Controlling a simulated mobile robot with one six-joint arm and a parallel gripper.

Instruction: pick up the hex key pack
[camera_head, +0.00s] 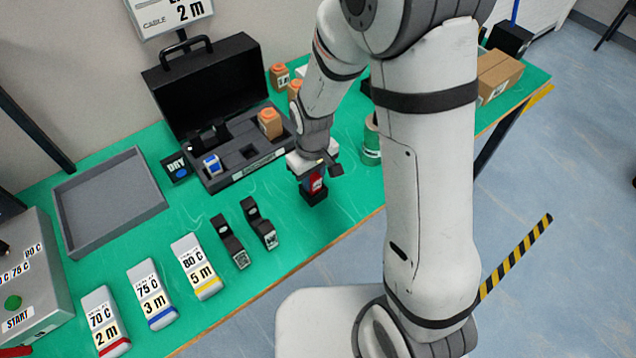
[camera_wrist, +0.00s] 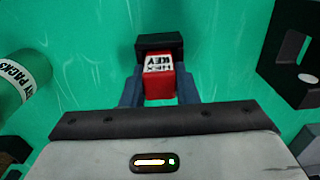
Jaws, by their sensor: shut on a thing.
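The hex key pack (camera_wrist: 158,82) is a small red block with a white label reading "KEY", seen in the wrist view between my gripper's fingers. My gripper (camera_wrist: 159,92) is shut on it. In the head view the red pack (camera_head: 315,184) shows under my gripper (camera_head: 314,178), above the green table. A black block-shaped piece (camera_wrist: 160,43) is right at the pack's far end; it also shows below the pack in the head view (camera_head: 314,196). I cannot tell whether the pack is still seated in it.
A green cylinder (camera_head: 371,140) labelled "PACKS" in the wrist view stands right of my gripper. An open black case (camera_head: 210,182) lies behind left. Two black brackets (camera_head: 229,240), labelled blocks (camera_head: 151,294) and a grey tray (camera_head: 150,205) are left. Bare table lies in front.

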